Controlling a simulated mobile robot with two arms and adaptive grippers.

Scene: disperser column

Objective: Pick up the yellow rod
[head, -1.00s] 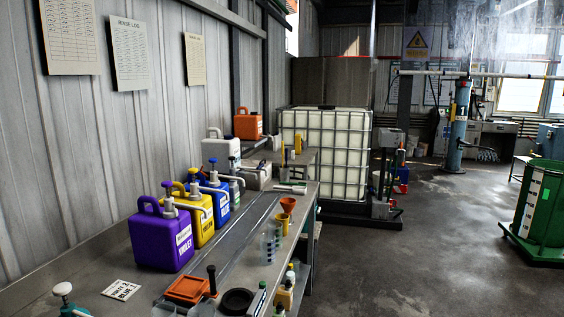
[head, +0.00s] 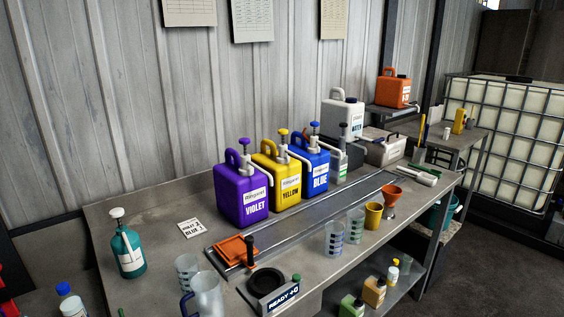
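A thin upright yellow-orange rod-like thing (head: 421,129) shows at the back right, near the end of the bench; it is small, and I cannot tell for sure that it is the yellow rod. The yellow jug (head: 268,187) labelled YELLOW has a yellow-topped pump (head: 283,137) and stands between the violet jug (head: 236,205) and the blue jug (head: 309,180). Neither of my grippers is in view.
A caged white tank (head: 505,130) stands at right. Floor at lower right is clear.

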